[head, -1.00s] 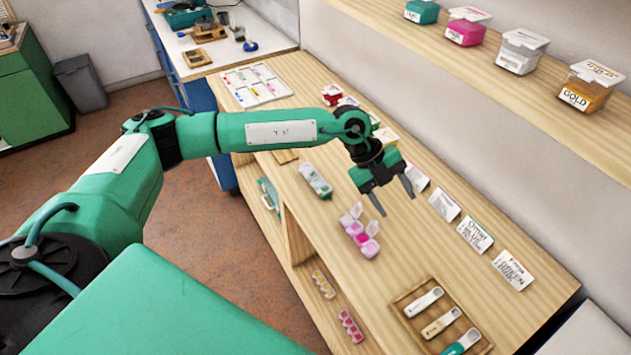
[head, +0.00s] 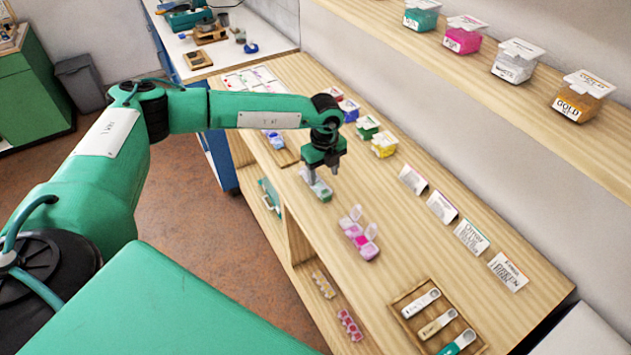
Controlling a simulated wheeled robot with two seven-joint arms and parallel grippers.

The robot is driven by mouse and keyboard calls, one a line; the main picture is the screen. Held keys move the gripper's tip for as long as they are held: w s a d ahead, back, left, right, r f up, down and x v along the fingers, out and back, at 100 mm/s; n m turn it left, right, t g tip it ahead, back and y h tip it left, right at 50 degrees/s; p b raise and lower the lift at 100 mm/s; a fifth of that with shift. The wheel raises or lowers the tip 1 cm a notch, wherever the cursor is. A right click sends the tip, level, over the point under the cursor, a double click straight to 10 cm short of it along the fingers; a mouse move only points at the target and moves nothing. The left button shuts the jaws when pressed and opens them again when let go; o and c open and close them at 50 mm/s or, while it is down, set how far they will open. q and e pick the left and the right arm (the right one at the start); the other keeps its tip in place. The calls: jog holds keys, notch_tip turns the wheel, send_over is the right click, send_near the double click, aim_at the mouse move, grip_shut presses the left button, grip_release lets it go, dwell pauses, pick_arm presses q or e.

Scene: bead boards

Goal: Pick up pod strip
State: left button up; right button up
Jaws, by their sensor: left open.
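A pink pod strip (head: 359,240) with raised lids sits on the wooden bench top, one compartment brighter pink. My left gripper (head: 323,175) is open and points down above a small pale, elongated piece with a green end (head: 324,192), behind the pink strip. The gripper partly hides this piece; I cannot tell whether the fingers touch it. Smaller strips, one yellow (head: 323,284) and one pink-red (head: 349,325), lie on the lower shelf. My right gripper is not in view.
A wooden tray (head: 397,304) with several scoops lies at the front. Label cards (head: 442,208) stand along the bench's right side. Small coloured tubs (head: 384,145) stand farther back. Lidded containers (head: 463,38) line the upper shelf. Bench around the pink strip is clear.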

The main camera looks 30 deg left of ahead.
aim_at(322, 188)
pick_arm(q)
jog(key=f+p, duration=0.2)
jog(key=f, duration=0.3)
jog(key=shift+a+f+p, duration=0.1)
jog(key=shift+a+p, duration=0.1)
jog(key=shift+p, duration=0.2)
jog(key=shift+f, duration=0.35)
jog(key=shift+c, duration=0.7)
jog(key=c, duration=0.9)
